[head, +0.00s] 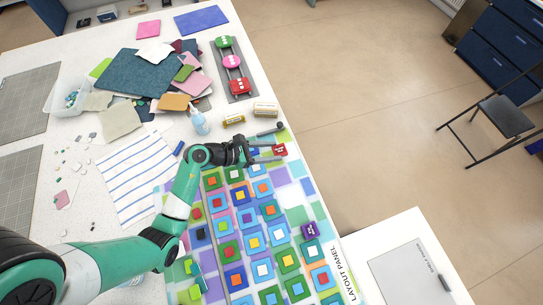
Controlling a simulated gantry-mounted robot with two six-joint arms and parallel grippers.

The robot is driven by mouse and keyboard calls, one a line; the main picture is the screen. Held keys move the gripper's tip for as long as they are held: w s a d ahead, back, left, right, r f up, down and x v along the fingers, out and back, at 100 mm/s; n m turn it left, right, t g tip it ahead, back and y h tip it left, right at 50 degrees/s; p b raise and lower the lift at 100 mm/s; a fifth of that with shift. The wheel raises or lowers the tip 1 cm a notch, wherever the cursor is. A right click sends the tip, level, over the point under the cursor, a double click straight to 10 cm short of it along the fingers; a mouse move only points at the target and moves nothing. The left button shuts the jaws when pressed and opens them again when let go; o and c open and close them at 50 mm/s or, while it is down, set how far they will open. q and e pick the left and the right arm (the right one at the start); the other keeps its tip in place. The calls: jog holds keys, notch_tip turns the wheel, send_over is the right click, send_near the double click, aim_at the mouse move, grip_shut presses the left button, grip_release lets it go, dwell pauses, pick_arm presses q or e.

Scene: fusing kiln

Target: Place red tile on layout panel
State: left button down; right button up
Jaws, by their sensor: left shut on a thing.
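My left gripper (274,147) reaches in from the left over the far end of the layout panel. It is shut on the red tile (280,150), a small red block with white marks on top. The tile is at the fingertips, near the panel's far right edge; I cannot tell whether it touches the panel. The layout panel (293,195) is a pastel patchwork covered with rows of coloured square tiles. A purple tile (311,230) with white marks lies on its right side. My right gripper is not in view.
A grey rack (223,52) with green, pink and red pieces stands beyond the panel. A glue bottle (199,122) and small boxes (265,109) stand near the gripper. Glass sheets (150,75) are piled at the back left. A white side table (385,245) stands at the right.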

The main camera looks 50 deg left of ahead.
aim_at(271, 155)
pick_arm(q)
jog(key=f+b, duration=0.1)
jog(key=f, duration=0.2)
jog(key=shift+w+a+b, duration=0.1)
jog(key=shift+w+b, duration=0.2)
jog(key=shift+b, duration=0.05)
jog(key=shift+s+f, duration=0.1)
jog(key=shift+f, duration=0.2)
jog(key=shift+f, duration=0.2)
jog(key=shift+c, duration=1.3)
grip_release()
